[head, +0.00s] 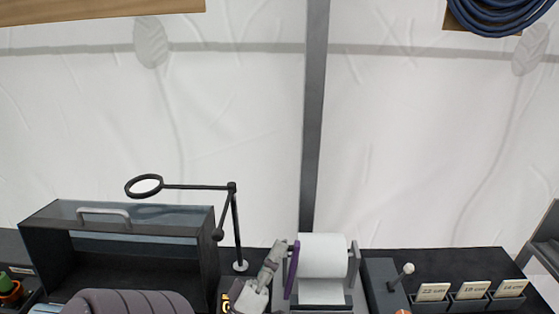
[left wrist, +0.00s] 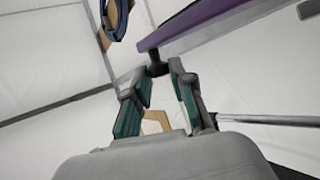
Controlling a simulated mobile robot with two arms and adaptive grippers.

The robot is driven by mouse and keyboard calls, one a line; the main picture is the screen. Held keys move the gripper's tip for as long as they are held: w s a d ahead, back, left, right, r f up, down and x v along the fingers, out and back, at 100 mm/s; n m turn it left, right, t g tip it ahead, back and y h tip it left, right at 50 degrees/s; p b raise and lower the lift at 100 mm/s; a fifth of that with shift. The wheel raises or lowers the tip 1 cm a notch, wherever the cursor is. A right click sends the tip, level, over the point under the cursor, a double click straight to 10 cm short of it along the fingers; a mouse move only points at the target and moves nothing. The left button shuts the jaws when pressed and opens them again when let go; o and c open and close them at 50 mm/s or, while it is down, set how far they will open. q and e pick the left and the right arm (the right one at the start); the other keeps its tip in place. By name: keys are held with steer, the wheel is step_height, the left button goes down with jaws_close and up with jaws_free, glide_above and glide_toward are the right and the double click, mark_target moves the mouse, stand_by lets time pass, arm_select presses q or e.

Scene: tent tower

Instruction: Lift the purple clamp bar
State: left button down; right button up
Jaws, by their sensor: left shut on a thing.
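The purple clamp bar (head: 292,270) stands tilted at the left end of a white roll (head: 323,256) on its grey stand. My left gripper (head: 276,252) is beside the bar, at its upper left. In the left wrist view the purple bar (left wrist: 200,22) runs across the upper right, with a dark knob (left wrist: 157,67) under its near end. The fingertips of my left gripper (left wrist: 158,78), with green pads, are shut on this knob. My right gripper is not in view.
A dark cabinet with a handle (head: 104,212) and a magnifier on an arm (head: 200,187) stand left of the roll. A white-balled lever (head: 408,269) and bins with size cards (head: 470,290) are at the right. A blue hose coil (head: 497,14) hangs above.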

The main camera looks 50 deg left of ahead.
arm_select(q)
steer(key=shift+f, duration=0.1)
steer(key=c, duration=1)
jaws_free()
step_height(320, 180, up, 10)
steer(key=shift+r, duration=0.1)
steer(key=shift+d, duration=0.1)
